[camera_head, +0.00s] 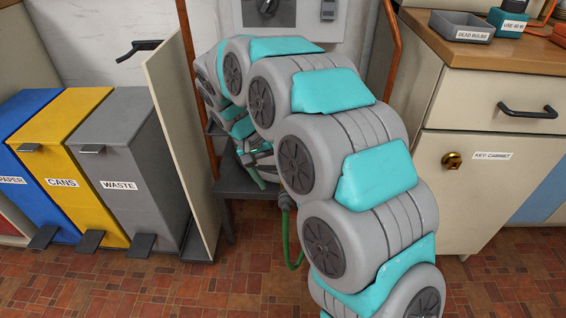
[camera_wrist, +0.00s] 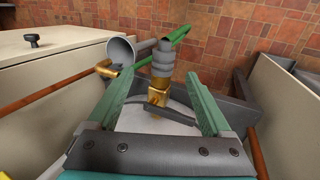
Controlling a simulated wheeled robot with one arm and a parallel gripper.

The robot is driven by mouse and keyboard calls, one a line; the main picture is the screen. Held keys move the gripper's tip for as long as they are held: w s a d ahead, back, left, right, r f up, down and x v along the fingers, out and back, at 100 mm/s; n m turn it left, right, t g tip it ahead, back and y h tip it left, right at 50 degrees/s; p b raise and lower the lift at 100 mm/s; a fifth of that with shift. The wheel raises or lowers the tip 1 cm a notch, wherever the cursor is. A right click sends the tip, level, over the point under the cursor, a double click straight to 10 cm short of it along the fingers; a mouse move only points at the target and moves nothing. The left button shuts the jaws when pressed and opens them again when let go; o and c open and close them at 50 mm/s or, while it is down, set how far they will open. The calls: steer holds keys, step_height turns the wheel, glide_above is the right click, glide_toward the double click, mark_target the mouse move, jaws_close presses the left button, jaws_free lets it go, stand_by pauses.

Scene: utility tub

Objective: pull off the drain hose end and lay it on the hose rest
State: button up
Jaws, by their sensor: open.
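The drain hose end, a ribbed grey collar (camera_wrist: 162,60), sits on a brass drain fitting (camera_wrist: 158,96) in the wrist view. A green hose (camera_wrist: 180,34) runs from it; the hose also hangs in a loop in the head view (camera_head: 291,245). My gripper (camera_wrist: 163,76) is open, its two green fingers on either side of the collar and fitting, with gaps on both sides. In the head view the fingers are mostly hidden behind my arm. A grey round-mouthed piece (camera_wrist: 121,50) stands left of the collar; I cannot tell whether it is the hose rest.
A copper pipe (camera_wrist: 55,91) runs close on the left in the wrist view. In the head view, paper, cans and waste bins (camera_head: 118,168) stand left beside an upright panel (camera_head: 180,135). The key cabinet (camera_head: 490,185) stands right. The tiled floor in front is clear.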

mark_target(284, 194)
steer(key=shift+w+a+x, duration=0.1)
steer(key=shift+w+x, duration=0.2)
steer(key=shift+x, duration=1.05)
steer(key=shift+w+a+x, duration=0.1)
steer(key=shift+w+x, duration=0.15)
steer(key=shift+x, duration=1.15)
steer(key=shift+w+a+x, duration=0.1)
steer(key=shift+w+x, duration=0.2)
steer(key=shift+x, duration=1.05)
steer(key=shift+f, duration=0.15)
jaws_close()
